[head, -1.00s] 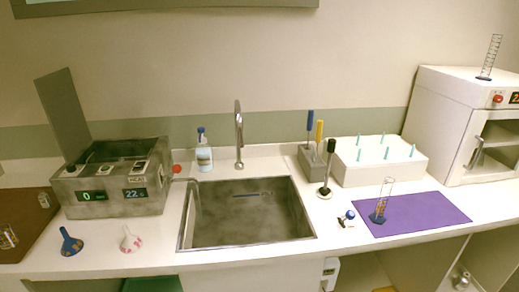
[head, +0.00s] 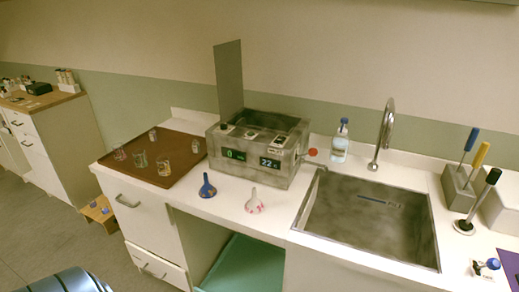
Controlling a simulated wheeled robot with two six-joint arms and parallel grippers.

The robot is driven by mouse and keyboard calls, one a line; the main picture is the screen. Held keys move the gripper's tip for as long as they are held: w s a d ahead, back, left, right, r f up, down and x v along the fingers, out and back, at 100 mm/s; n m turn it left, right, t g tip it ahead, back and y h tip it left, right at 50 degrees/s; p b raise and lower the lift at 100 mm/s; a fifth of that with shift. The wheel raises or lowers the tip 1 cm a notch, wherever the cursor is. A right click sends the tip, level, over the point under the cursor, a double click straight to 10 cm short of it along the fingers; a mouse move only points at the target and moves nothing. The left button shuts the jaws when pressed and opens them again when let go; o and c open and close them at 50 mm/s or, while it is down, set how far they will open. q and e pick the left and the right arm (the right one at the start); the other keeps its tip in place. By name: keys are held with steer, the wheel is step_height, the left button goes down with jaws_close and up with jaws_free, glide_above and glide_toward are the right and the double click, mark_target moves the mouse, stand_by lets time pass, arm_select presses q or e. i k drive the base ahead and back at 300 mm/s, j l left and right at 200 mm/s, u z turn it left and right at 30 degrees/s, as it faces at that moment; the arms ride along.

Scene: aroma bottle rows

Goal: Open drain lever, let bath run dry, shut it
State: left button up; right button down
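The bath (head: 258,148) is a grey metal box on the counter left of the sink, with its lid panel (head: 229,79) standing upright at the back. Its front displays read 0 and about 22. A red knob (head: 312,152) sticks out from its right side, towards the sink; it looks like the drain lever, but its position is too small to tell. A spout or pipe below it reaches to the sink's left edge. The water level inside the bath cannot be made out. Neither of my grippers is in view.
The sink (head: 368,216) lies right of the bath under a tall faucet (head: 385,135). A blue funnel (head: 207,187) and a pink-white funnel (head: 254,202) stand before the bath. A brown tray (head: 186,143) with several beakers is left. A spray bottle (head: 340,142) stands behind the sink.

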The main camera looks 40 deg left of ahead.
mark_target(313, 151)
steer(key=l+u, duration=0.1)
steer(key=u, duration=0.35)
steer(key=l+u, duration=0.15)
steer(key=u, duration=0.35)
